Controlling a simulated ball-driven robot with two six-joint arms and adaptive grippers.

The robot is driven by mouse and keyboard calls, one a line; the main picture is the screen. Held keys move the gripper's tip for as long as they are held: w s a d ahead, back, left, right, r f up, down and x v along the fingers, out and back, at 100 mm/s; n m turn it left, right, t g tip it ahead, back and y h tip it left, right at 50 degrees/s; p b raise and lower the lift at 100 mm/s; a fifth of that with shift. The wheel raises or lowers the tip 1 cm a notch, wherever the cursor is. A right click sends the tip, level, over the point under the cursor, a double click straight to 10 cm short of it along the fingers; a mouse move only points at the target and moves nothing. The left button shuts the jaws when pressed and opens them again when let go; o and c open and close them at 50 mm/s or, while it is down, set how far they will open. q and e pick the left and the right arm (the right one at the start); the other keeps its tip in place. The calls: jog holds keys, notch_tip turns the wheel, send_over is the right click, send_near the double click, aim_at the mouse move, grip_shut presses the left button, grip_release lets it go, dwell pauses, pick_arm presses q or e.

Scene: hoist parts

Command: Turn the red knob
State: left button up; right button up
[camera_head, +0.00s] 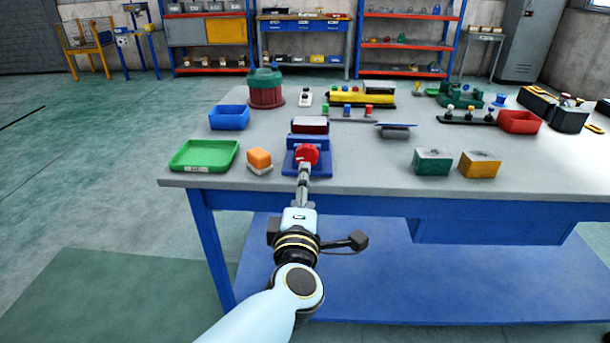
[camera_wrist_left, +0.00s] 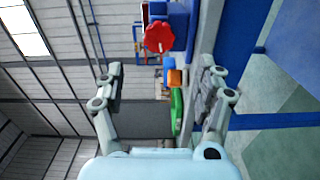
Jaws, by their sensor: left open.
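The red knob (camera_head: 307,155) is round with a lobed rim and sits on the front of a blue block-like mount (camera_head: 319,143) near the table's front edge. It also shows in the left wrist view (camera_wrist_left: 159,38), ahead of the fingers and towards the top of the picture. My left gripper (camera_head: 304,176) is just in front of the knob in the head view, overlapping its lower edge. In the left wrist view my left gripper (camera_wrist_left: 162,76) has its fingers wide apart with nothing between them. I cannot tell whether a finger touches the knob. My right gripper is not seen.
The tabletop (camera_head: 371,167) between mount and cubes is clear.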

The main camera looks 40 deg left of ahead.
aim_at(306, 158)
pick_arm(q)
jog(key=shift+s+d, duration=0.3)
jog(key=shift+s, duration=0.15)
jog(key=w+a+m+p, duration=0.1)
jog(key=w+a+m, duration=0.1)
jog(key=m, duration=0.4)
jog(key=w+a+m+p, duration=0.1)
jog(key=w+a+m, duration=0.1)
jog(key=w+m, duration=0.3)
jog(key=w+a+m+p, duration=0.2)
jog(key=w+m, duration=0.1)
jog(key=m, duration=0.4)
jog(key=shift+w+a, duration=0.15)
jog(key=shift+a, duration=0.1)
